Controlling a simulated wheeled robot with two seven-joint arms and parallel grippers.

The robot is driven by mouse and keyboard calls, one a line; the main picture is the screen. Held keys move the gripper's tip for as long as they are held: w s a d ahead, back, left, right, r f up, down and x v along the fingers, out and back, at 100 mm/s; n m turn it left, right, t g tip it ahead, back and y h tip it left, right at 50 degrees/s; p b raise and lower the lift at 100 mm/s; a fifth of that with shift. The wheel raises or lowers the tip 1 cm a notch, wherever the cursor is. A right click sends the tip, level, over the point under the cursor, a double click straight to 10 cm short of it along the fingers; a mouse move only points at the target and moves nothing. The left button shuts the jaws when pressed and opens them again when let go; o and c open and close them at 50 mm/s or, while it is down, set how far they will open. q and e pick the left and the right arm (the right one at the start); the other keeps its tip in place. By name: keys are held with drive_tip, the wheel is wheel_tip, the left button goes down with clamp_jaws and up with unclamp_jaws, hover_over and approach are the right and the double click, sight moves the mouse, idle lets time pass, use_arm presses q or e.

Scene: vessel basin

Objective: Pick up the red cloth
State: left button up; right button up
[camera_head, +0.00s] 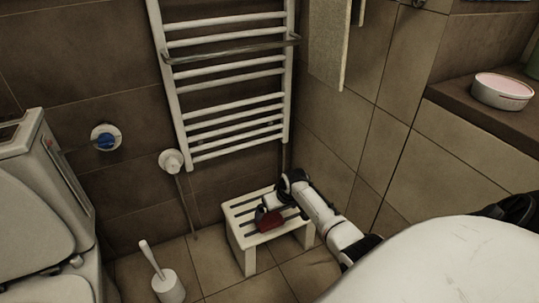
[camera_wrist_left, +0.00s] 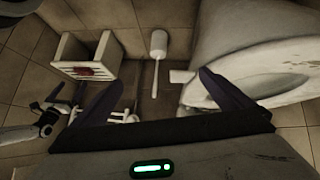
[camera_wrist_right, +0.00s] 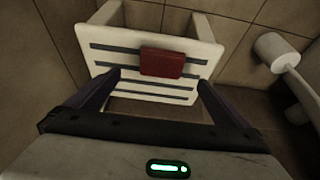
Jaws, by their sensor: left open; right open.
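The red cloth (camera_head: 269,221) is a folded, block-like piece lying on the slatted top of a white stool (camera_head: 240,210). In the right wrist view the cloth (camera_wrist_right: 162,63) lies across the slats, just beyond and between the fingertips of my right gripper (camera_wrist_right: 159,79). That gripper is open and empty; in the head view it (camera_head: 268,205) hovers over the stool close to the cloth. Whether it touches the cloth I cannot tell. My left gripper (camera_wrist_left: 157,80) is open and empty, outside the head view. Its wrist view shows the cloth (camera_wrist_left: 92,71) far off.
A toilet (camera_head: 40,220) stands at the left, with a white toilet brush (camera_head: 168,285) on the floor beside it. A towel radiator (camera_head: 225,80) is on the wall behind the stool. A ledge with a round container (camera_head: 502,93) is at the right.

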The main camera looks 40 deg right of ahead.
sight(270, 219)
drive_tip(key=b+x, duration=0.3)
drive_tip(key=x, duration=0.1)
drive_tip(key=shift+f, duration=0.15)
drive_tip(key=shift+w+d+f+b, duration=0.1)
drive_tip(key=shift+w+f+b, duration=0.2)
drive_tip(key=shift+f+b, duration=0.25)
drive_tip(key=b+x, duration=0.4)
drive_tip(key=shift+w, duration=0.2)
drive_tip(key=shift+f, duration=0.15)
drive_tip(key=shift+w, duration=0.15)
use_arm(q)
drive_tip(key=w+d+r+h, duration=0.1)
drive_tip(key=d+r+h, duration=0.2)
drive_tip(key=d, duration=0.2)
drive_tip(key=shift+w+m+t, duration=0.3)
drive_tip(key=shift+t, duration=0.1)
use_arm(e)
drive_tip(key=shift+c, duration=0.4)
